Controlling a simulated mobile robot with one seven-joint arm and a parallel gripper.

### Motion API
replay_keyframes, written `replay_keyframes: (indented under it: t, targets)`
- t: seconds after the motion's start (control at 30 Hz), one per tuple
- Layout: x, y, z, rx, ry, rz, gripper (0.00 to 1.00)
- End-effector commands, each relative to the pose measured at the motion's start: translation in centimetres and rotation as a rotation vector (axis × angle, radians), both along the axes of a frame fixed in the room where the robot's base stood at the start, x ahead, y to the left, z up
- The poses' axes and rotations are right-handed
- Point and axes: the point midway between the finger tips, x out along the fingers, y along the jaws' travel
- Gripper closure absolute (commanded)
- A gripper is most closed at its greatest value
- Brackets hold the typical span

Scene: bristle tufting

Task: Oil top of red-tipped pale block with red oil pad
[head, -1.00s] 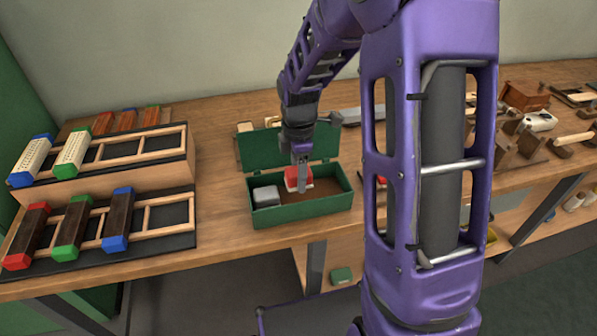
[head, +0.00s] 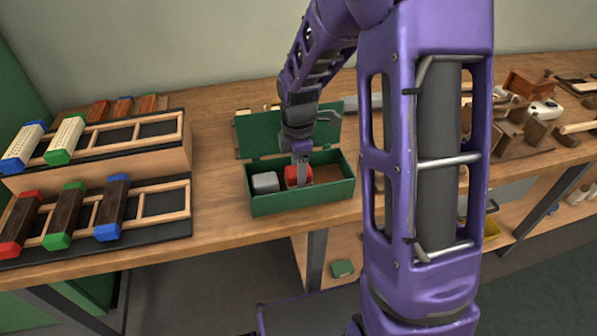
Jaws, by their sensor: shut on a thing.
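My gripper (head: 302,180) points down into the open green box (head: 300,200) and is shut on the red oil pad (head: 291,176). The pad sits low inside the box, right of a grey block (head: 265,182). Its underside is hidden, so I cannot tell whether it touches the floor of the box. I do not see the red-tipped pale block; my arm hides part of the table. The upper left rack (head: 150,132) holds a blue-tipped pale block (head: 24,146) and a green-tipped pale block (head: 66,140).
The lower left rack (head: 165,204) holds dark blocks with red, green and blue tips. The box's lid (head: 255,135) stands open at the back. Bare table (head: 215,165) lies between racks and box. Wooden tools and a brown box (head: 528,84) stand at the right.

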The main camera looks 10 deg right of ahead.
Motion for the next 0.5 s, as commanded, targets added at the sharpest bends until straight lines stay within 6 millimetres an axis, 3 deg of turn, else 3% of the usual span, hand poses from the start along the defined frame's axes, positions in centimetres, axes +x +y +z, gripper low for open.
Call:
replay_keyframes:
  t: [0.5]
  targets:
    - [0.00,0.00,-0.39,0.000,0.000,0.000,0.88]
